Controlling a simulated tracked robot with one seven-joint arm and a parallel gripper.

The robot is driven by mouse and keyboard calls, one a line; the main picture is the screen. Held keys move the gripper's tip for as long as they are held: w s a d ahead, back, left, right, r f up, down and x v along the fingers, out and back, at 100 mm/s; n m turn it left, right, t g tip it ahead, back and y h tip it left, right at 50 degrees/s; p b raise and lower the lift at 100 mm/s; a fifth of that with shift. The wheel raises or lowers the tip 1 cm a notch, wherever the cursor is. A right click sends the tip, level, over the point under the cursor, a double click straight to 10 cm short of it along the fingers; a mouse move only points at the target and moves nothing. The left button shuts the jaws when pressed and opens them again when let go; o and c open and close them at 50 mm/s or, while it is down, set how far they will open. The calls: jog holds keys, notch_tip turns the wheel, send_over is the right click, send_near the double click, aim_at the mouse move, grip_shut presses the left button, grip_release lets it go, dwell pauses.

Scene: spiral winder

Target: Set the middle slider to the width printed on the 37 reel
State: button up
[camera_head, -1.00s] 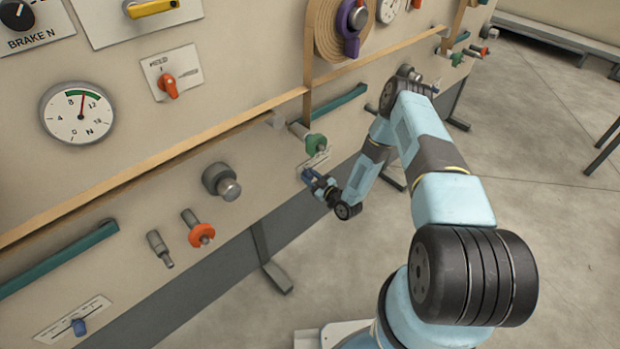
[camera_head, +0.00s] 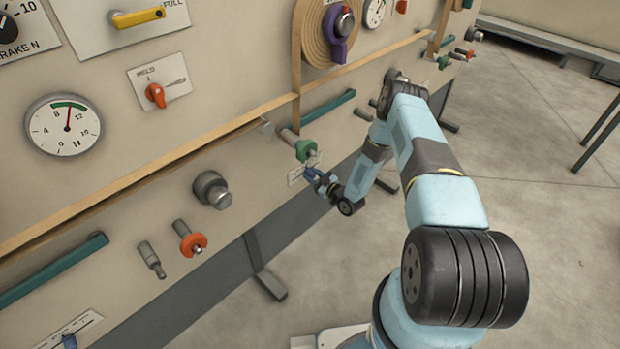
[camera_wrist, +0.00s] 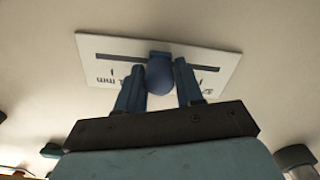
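The slider plate at my gripper is white and narrow; in the wrist view (camera_wrist: 222,62) it has a dark slot and partly hidden "mm" print. Its blue slider knob (camera_wrist: 160,76) sits near the slot's middle, between the two blue fingers of my gripper (camera_wrist: 161,82). The fingers stand close on both sides of the knob; whether they press on it is unclear. In the head view, my gripper (camera_head: 312,174) is at the plate (camera_head: 297,177), below a green-collared spindle. A brown wound reel (camera_head: 313,45) shows at the top; no number or width is readable on it.
Another slider plate (camera_head: 88,320) with a blue knob is at the lower left. A green spindle (camera_head: 305,150), a grey knob (camera_head: 212,190) and an orange-collared spindle (camera_head: 192,242) stick out from the panel. A wooden ledge (camera_head: 215,140) crosses it. Open floor lies right.

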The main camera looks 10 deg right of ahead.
jog(key=o, duration=0.4)
jog(key=shift+c, duration=0.2)
jog(key=shift+s+d, duration=0.1)
jog(key=shift+s, duration=0.05)
jog(key=v, duration=1.3)
jog(key=shift+s+d, duration=0.15)
jog(key=shift+s, duration=0.05)
jog(key=shift+f, duration=0.1)
